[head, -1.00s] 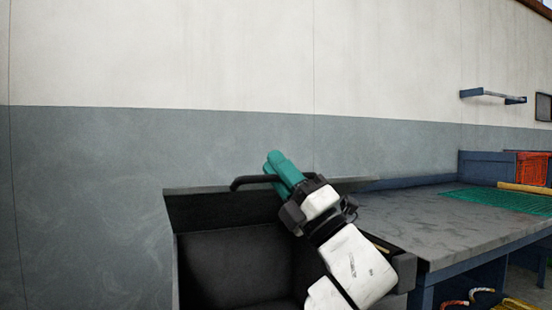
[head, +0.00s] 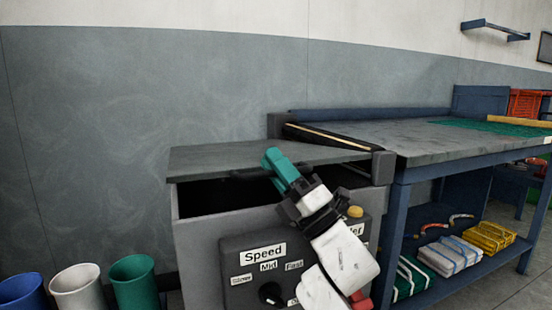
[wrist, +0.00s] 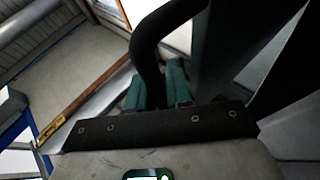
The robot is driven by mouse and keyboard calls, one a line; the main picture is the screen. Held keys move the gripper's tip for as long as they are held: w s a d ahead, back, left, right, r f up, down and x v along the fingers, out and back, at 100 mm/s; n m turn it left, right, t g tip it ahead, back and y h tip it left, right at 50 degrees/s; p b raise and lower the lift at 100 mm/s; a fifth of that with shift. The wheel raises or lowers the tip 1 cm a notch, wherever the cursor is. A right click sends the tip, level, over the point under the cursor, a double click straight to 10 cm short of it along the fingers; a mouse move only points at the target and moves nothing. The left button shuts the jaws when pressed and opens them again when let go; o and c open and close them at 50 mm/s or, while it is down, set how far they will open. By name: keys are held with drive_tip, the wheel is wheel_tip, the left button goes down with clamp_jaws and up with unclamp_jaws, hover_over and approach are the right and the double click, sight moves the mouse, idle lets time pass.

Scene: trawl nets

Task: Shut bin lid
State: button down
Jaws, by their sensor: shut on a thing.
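The bin (head: 192,235) is a grey box with a dark opening, at the lower middle of the head view. Its grey lid (head: 215,157) is tilted a little above the opening, and a dark gap shows under its front edge. My gripper (head: 274,165), with teal fingers, is at the lid's front edge, shut on the lid's black handle (head: 248,174). In the wrist view the dark curved handle (wrist: 150,50) passes by the teal fingers (wrist: 160,88). The exact grip is partly hidden.
A control panel with a "Speed" label (head: 262,253) is on the bin's front. A workbench (head: 420,138) with a green net stands at the right, with folded bundles (head: 455,254) on its shelf. Blue, white and green tubs (head: 132,278) stand at the lower left.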

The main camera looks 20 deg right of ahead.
drive_tip(key=shift+s+r+n, duration=0.3)
drive_tip(key=shift+r, duration=0.05)
drive_tip(key=c, duration=1.1)
unclamp_jaws()
drive_tip(key=shift+f, duration=0.1)
drive_tip(key=shift+s+d+f, duration=0.1)
drive_tip(key=shift+d+f, duration=0.05)
drive_tip(key=shift+p+v, duration=1.4)
drive_tip(key=shift+v, duration=3.85)
